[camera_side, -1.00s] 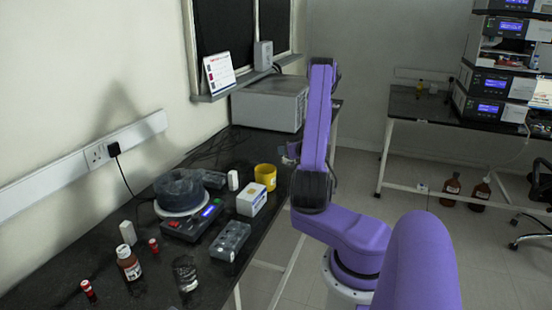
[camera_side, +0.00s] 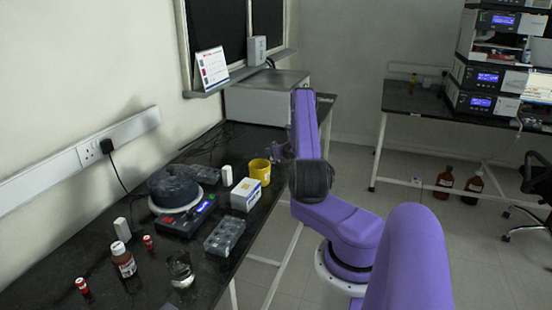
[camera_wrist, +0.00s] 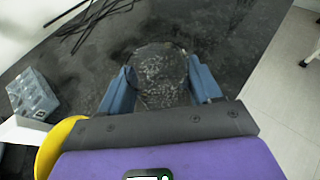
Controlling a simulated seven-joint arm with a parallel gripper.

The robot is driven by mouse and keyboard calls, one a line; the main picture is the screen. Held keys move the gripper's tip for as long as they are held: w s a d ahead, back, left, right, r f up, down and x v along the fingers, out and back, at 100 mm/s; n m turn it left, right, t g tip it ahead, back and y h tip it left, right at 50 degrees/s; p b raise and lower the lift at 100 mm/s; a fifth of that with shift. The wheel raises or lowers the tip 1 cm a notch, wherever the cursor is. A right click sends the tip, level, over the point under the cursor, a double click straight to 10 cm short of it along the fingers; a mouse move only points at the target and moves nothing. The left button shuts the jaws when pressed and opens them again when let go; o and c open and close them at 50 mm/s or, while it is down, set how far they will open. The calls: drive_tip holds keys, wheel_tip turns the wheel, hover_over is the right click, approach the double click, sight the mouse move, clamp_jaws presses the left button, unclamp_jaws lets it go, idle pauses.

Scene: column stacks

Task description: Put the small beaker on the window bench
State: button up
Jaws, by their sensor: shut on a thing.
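The small beaker (camera_wrist: 160,78) is clear glass and sits between the two blue fingers of my gripper in the wrist view. My gripper (camera_wrist: 163,86) is shut on it, with a finger on each side. In the side view my gripper (camera_side: 278,151) is low over the far part of the window bench, just beyond the yellow cup; the beaker is too small to make out there. The window bench (camera_side: 150,290) is the long black top along the left wall. It lies under the beaker in the wrist view (camera_wrist: 80,75). I cannot tell whether the beaker touches it.
Beside my gripper stand a yellow cup (camera_side: 260,171) and a white box (camera_side: 246,194). A hotplate device (camera_side: 185,222), a grey rack (camera_side: 225,236), bottles and a glass vessel (camera_side: 180,268) occupy the near bench. Black cables (camera_wrist: 85,22) lie behind; a large grey box (camera_side: 262,103) stands farther back.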

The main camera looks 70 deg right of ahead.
drive_tip(key=shift+w+d+f, duration=0.2)
drive_tip(key=shift+d+f, duration=0.1)
drive_tip(key=shift+f, duration=1.6)
drive_tip(key=shift+f, duration=0.15)
drive_tip(key=o, duration=1.1)
